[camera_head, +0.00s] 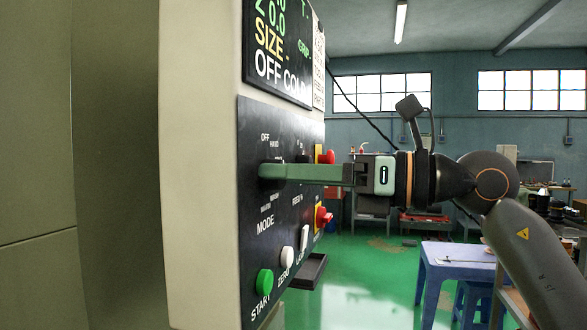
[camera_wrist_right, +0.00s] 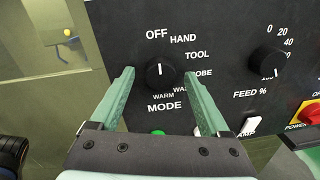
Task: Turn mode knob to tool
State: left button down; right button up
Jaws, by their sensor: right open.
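The mode knob (camera_wrist_right: 160,73) is a round black dial on a dark control panel (camera_wrist_right: 222,55). Its white mark points up, roughly toward OFF. The labels OFF, HAND, TOOL, PROBE, WASH and WARM run around it, with TOOL at its upper right. My right gripper (camera_head: 268,172) reaches to the panel from the right in the head view, and its fingers hide the knob there. In the right wrist view the open green fingers stand one on each side of the knob, with gaps between. My left gripper is in neither view.
A FEED % knob (camera_wrist_right: 267,61) sits to the right. Below are a green START button (camera_head: 264,282), white buttons (camera_head: 287,257) and a red POWER switch (camera_wrist_right: 312,111). A display (camera_head: 280,50) is above. A blue table (camera_head: 455,262) stands beyond.

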jog(key=shift+a, duration=0.1)
jog(key=shift+c, duration=0.3)
grip_shut()
dwell(0.4)
